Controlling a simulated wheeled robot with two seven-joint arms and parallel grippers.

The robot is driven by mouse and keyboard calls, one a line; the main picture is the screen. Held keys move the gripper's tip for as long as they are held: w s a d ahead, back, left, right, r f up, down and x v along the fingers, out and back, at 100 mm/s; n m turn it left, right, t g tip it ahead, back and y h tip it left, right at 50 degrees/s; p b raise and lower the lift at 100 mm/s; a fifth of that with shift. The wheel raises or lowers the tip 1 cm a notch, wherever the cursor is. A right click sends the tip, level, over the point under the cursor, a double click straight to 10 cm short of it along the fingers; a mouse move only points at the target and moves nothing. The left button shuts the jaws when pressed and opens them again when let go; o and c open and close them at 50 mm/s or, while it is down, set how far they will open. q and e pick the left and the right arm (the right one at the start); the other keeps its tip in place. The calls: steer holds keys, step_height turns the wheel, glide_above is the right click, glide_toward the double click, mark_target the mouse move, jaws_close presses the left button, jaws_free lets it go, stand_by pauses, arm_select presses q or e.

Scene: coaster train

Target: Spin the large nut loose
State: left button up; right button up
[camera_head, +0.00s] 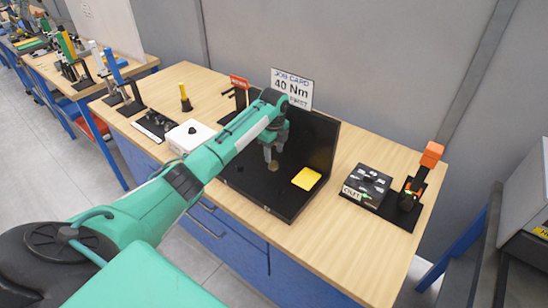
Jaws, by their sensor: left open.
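My left arm reaches in from the lower left over the workbench. Its gripper (270,154) points down over a black panel (285,205) and is open. A small brownish round piece (273,166) shows on the panel right at the fingertips. It may be the large nut, but it is too small to tell, and I cannot tell whether the fingers touch it. A yellow square (306,179) lies on the panel to the right of the gripper. My right gripper is not in view.
A job card (292,88) reading "40 Nm" stands behind the panel. A white box (190,137) is left of it. A black block (367,185) and an orange-topped tool (428,158) on a black base stand at the right. The bench front right is clear.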

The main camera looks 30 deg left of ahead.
mark_target(274, 163)
arm_select(q)
steer(key=shift+f+p, duration=0.35)
steer(key=shift+f, duration=1.9)
steer(key=shift+c, duration=0.2)
steer(key=c, duration=1)
